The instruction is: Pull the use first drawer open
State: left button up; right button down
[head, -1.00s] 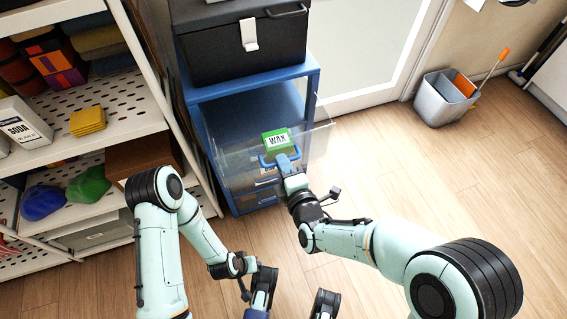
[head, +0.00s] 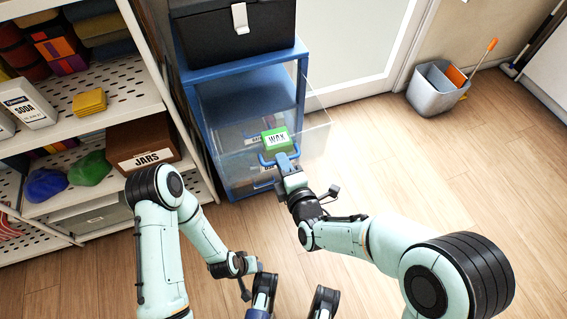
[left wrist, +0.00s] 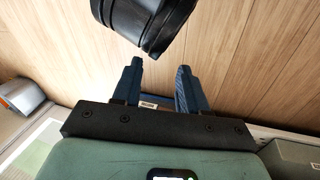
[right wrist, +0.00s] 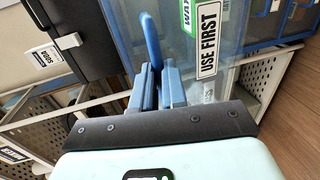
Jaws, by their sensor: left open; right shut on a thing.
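The use first drawer (head: 312,142) is a clear bin in the blue cabinet, standing well out from the frame. Its "USE FIRST" label (right wrist: 208,40) shows in the right wrist view. A green wax box (head: 275,138) is in the drawer behind its front. My right gripper (head: 284,163) is shut on the blue handle (right wrist: 151,40) at the drawer's front. My left gripper (left wrist: 160,68) is open and empty over bare floor in the left wrist view; its fingertips are not clear in the head view.
A black case (head: 235,32) sits on the blue cabinet (head: 243,68). A lower drawer's contents are partly hidden. White shelving (head: 120,105) with a jars box (head: 147,143) stands close on the left. A grey bucket (head: 436,92) stands at the right. Wooden floor (head: 390,165) is clear in front.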

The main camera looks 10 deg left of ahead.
jog(key=shift+d, duration=0.1)
jog(key=c, duration=1.2)
grip_release()
pick_arm(q)
jog(key=s+d+r+g+h+p, duration=0.1)
jog(key=s+d+r+g+p, duration=0.25)
jog(key=s+r+p, duration=0.75)
jog(key=w+r+p, duration=0.3)
jog(key=r+p, duration=0.4)
jog(key=shift+w+m, duration=0.3)
jog(key=shift+m, duration=0.1)
pick_arm(e)
jog(key=v, duration=1.3)
jog(key=shift+s+d+r, duration=0.1)
